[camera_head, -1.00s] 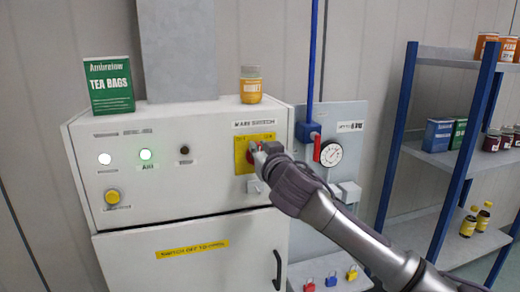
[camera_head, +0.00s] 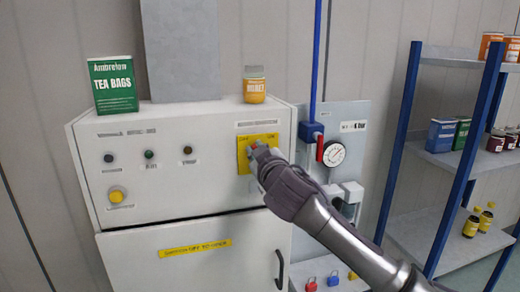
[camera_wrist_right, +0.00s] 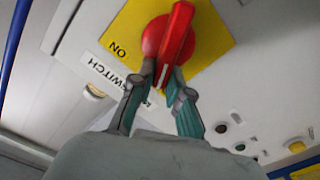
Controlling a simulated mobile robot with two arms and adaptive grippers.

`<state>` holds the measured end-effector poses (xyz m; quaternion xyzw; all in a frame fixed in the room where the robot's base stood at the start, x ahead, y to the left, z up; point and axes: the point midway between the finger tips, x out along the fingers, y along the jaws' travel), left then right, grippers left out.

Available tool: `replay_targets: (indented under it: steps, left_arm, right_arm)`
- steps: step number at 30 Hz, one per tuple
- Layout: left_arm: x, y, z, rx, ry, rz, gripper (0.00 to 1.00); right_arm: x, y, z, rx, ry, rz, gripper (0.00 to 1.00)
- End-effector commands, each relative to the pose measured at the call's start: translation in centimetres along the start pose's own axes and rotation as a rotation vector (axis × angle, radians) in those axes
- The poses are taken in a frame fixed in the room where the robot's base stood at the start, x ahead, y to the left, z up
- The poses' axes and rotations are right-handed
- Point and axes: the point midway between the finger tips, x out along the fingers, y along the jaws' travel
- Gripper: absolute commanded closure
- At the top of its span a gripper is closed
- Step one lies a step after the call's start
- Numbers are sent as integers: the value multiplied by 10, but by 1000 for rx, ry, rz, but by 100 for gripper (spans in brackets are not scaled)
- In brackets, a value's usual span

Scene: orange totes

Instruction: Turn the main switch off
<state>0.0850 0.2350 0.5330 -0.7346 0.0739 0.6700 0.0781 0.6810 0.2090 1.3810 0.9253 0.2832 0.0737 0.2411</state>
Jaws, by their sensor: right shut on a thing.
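The main switch is a red rotary handle (camera_wrist_right: 175,42) on a yellow plate (camera_head: 243,160) on the white cabinet's front. My right gripper (camera_head: 258,153) is at the plate and hides most of the handle in the head view. In the right wrist view, the right gripper's fingers (camera_wrist_right: 163,88) close on the near end of the handle. The word ON shows on the plate to the left of the handle, which does not point at it. The indicator lamps (camera_head: 149,155) on the panel are dark. My left gripper is out of view.
A tea box (camera_head: 113,84) and an orange-labelled jar (camera_head: 254,88) stand on the cabinet. A yellow button (camera_head: 116,195) is at the panel's left. A gauge (camera_head: 334,153) and red lever (camera_head: 320,148) are right of the switch. Blue-framed shelves (camera_head: 440,200) stand farther right.

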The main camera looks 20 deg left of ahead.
Motion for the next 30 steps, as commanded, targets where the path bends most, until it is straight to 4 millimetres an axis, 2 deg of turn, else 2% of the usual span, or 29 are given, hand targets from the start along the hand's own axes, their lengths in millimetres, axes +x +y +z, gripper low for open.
replay_targets:
  steps: [21,30]
  left_arm:
    - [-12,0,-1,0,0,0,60]
    - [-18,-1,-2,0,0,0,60]
  right_arm:
    - [0,-19,7,-680,-2,-2,100]
    - [0,-24,12,-911,-1,-2,100]
